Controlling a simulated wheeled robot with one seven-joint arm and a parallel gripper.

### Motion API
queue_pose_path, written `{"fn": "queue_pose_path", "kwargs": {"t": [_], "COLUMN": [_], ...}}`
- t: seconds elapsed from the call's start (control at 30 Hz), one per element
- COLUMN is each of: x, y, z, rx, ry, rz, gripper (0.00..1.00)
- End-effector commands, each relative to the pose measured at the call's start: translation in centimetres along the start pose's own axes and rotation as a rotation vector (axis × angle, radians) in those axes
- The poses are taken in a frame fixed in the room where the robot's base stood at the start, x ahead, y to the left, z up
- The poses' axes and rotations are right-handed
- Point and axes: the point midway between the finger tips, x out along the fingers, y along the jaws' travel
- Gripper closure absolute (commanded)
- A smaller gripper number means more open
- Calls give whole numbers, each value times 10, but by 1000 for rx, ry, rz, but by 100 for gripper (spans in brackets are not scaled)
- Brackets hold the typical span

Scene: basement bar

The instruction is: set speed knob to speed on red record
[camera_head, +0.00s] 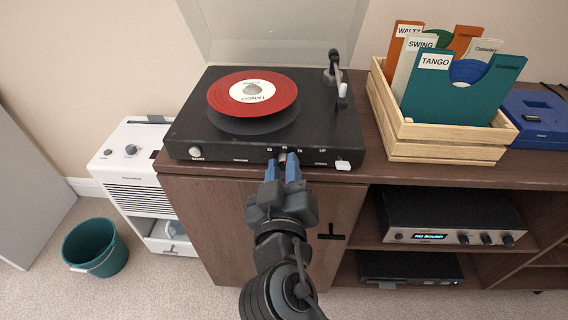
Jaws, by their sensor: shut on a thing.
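A black record player (340,138) stands on a dark wooden cabinet with its clear lid (270,30) raised. The speed knob (283,156) is on the player's front edge, below small white markings that look like numbers. My gripper (283,163) is at the front edge, its blue fingers shut on the knob and hiding most of it. The knob's pointing direction and the record's speed print cannot be read.
The tonearm (335,75) rests at the player's right. Other controls sit at the front corners, a round knob (195,152) and a white switch (343,165). A wooden crate (440,145) of record sleeves and a blue device (538,118) stand to the right. An amplifier (450,215) below reads "NO SOUND".

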Motion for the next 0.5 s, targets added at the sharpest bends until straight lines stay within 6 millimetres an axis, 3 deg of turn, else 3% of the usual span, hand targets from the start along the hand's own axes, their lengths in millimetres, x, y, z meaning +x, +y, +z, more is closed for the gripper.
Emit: {"fn": "queue_pose_path", "kwargs": {"t": [0.5], "x": [0], "y": [0], "z": [-3], "rx": [-491], "ry": [-24], "rz": [6], "gripper": [100]}}
